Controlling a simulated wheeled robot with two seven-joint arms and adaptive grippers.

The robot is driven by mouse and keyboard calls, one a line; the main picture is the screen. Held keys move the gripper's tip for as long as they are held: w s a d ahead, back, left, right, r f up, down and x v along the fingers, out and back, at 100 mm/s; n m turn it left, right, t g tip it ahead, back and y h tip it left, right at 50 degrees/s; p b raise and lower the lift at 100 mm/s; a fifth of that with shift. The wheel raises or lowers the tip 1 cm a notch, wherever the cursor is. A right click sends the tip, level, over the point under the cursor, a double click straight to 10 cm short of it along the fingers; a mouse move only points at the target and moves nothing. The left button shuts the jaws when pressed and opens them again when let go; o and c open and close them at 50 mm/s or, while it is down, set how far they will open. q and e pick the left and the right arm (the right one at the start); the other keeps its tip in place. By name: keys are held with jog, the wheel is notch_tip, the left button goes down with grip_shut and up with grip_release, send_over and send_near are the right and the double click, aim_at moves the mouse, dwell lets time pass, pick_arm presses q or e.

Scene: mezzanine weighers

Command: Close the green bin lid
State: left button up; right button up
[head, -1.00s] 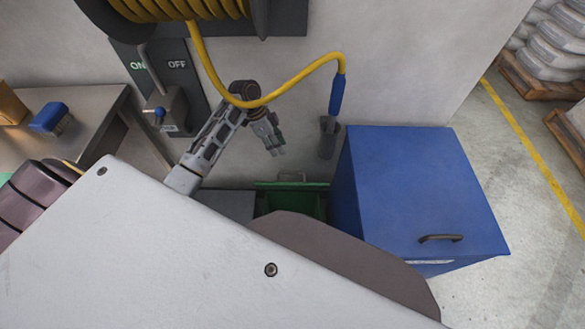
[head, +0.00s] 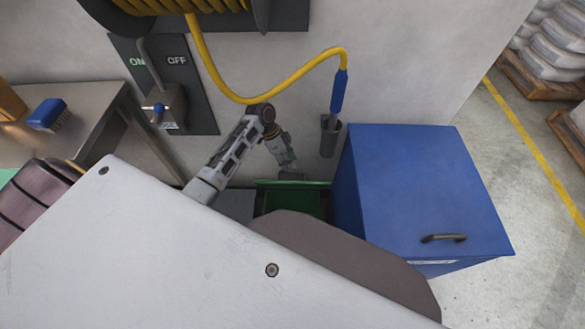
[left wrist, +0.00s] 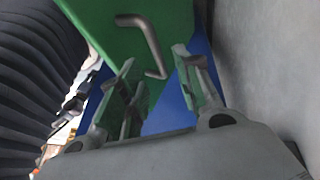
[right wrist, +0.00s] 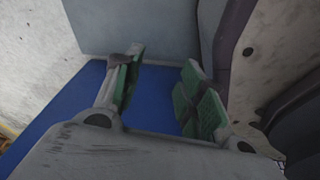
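The green bin stands low by the wall, its open inside (head: 298,204) partly hidden by my own body. Its green lid (head: 268,184) is raised, tilted up near the wall. My left gripper (head: 289,170) is just above the lid's upper edge and covers the handle there. In the left wrist view the lid (left wrist: 105,25) shows its grey handle (left wrist: 152,42) in front of the open left gripper (left wrist: 155,72). I cannot tell whether the fingers touch it. My right gripper (right wrist: 163,68) is open and empty in the right wrist view, with a blue surface beyond it.
A closed blue bin (head: 415,185) stands right of the green bin. A grey bin (head: 237,204) is on its left. A yellow hose (head: 300,78) with a blue nozzle (head: 339,92) hangs above. A steel table (head: 95,110) is at left.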

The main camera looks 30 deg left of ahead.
aim_at(294, 171)
pick_arm(q)
jog(key=x, duration=0.4)
jog(key=shift+b, duration=0.3)
jog(key=shift+d+f, duration=0.1)
pick_arm(e)
jog(key=shift+w+a+r, duration=0.2)
jog(key=shift+w+a, duration=0.25)
jog(key=shift+a, duration=0.05)
jog(key=shift+s, duration=0.2)
pick_arm(q)
grip_shut()
jog(key=shift+s, duration=0.1)
pick_arm(e)
jog(key=shift+w+r, duration=0.15)
jog(key=shift+w, duration=0.55)
